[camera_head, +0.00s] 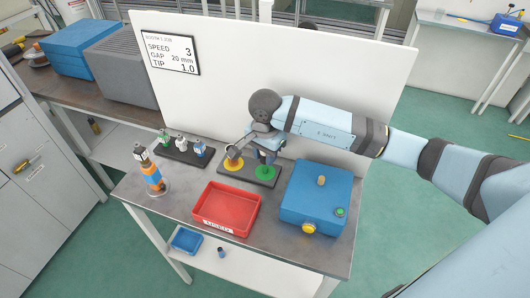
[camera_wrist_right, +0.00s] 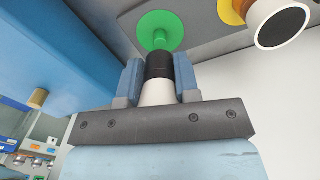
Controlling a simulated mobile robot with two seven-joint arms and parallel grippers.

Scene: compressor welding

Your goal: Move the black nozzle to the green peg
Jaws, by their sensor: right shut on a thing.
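My right gripper (camera_head: 267,155) reaches down over the dark peg board (camera_head: 233,176) on the table. In the wrist view my right gripper (camera_wrist_right: 160,80) is shut on the black nozzle (camera_wrist_right: 159,66), which has a black band and a white part between the blue fingers. The green peg (camera_wrist_right: 160,38) stands on a round green base, right at the nozzle's black end and roughly in line with it. I cannot tell whether the peg is inside the nozzle. The green base (camera_head: 265,173) shows below the gripper in the head view. My left gripper is not in view.
The blue box (camera_head: 316,200) is to the right, the red tray (camera_head: 226,209) in front. A rack of small nozzles (camera_head: 183,152) sits left. A white panel (camera_head: 220,100) stands behind.

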